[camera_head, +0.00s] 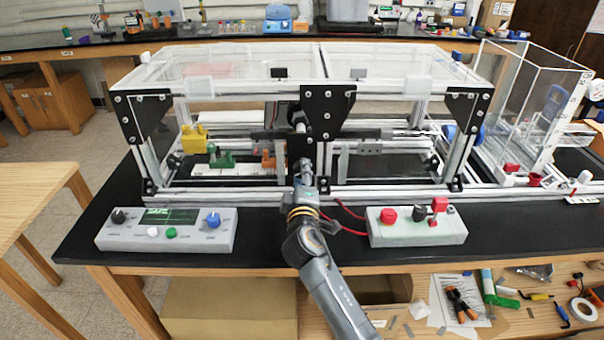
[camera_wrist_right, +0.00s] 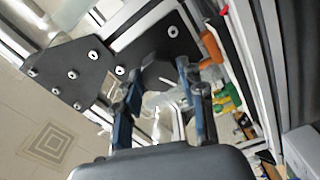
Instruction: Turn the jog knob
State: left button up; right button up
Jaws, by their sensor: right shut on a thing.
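My right gripper (camera_head: 300,152) reaches up to the front of the extrusion frame (camera_head: 236,196), by the middle black bracket (camera_head: 327,108). In the wrist view its blue fingers (camera_wrist_right: 158,80) are on either side of a dark faceted knob (camera_wrist_right: 157,73), and it is shut on it. The head view mostly hides this knob behind the gripper. The control box (camera_head: 165,243) at the left carries a blue knob (camera_head: 213,219) and a black knob (camera_head: 118,216), both apart from the gripper. Their labels are too small to read. My left gripper is out of view.
A second box (camera_head: 415,240) with a red button and black knob stands right of my arm, with red wires beside it. Green (camera_head: 221,158), orange (camera_head: 268,160) and yellow (camera_head: 194,139) parts sit inside the frame. Clear panels cover its top.

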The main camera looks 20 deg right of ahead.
dwell(0.4)
jog(key=o, duration=1.2)
jog(key=shift+w, duration=0.1)
jog(key=v, duration=1.2)
